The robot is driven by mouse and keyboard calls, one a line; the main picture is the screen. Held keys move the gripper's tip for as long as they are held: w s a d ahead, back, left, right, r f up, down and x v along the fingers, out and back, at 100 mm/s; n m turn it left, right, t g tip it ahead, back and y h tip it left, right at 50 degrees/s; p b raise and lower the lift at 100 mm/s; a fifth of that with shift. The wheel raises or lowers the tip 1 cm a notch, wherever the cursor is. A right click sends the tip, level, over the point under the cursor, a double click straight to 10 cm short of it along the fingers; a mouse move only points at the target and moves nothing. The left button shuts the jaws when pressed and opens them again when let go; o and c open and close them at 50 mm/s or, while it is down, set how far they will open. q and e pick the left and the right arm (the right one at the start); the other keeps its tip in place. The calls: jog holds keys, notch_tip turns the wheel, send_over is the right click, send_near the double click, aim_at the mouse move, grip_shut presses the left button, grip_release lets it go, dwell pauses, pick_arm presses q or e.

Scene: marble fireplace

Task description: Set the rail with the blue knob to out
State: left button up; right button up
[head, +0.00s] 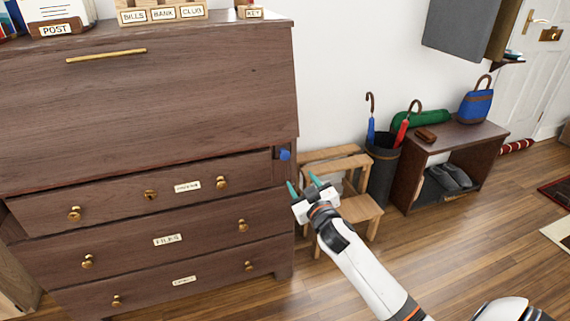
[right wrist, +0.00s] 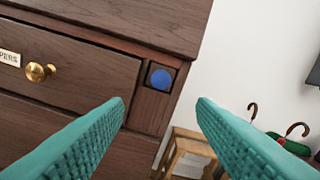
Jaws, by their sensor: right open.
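The blue knob (head: 284,154) is on the right front corner of the dark wooden desk, beside the top drawer. In the right wrist view the blue knob (right wrist: 161,78) shows as a round face in a small square opening in the front of the desk. The rail behind it is hidden. My right gripper (head: 303,187) is open and empty, below and slightly right of the knob in the head view. Its teal fingers (right wrist: 160,125) stand apart, with the knob seen between them and a little beyond their tips. My left gripper is not in view.
The desk (head: 180,95) has a closed flap above and several drawers with brass knobs. A wooden step stool (head: 362,208) stands just right of my right gripper. A dark umbrella stand (head: 382,170) and a low bench (head: 460,137) are farther right.

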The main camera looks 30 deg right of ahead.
aim_at(286, 156)
jog(key=x, duration=0.3)
jog(key=b+x, duration=0.1)
jog(key=x, duration=0.3)
jog(key=b+x, duration=0.1)
jog(key=x, duration=0.3)
jog(key=shift+r, duration=0.3)
jog(key=shift+w+d, duration=0.1)
jog(key=shift+w, duration=0.4)
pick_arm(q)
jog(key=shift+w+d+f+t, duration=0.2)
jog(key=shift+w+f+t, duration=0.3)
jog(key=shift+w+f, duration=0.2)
pick_arm(e)
grip_shut()
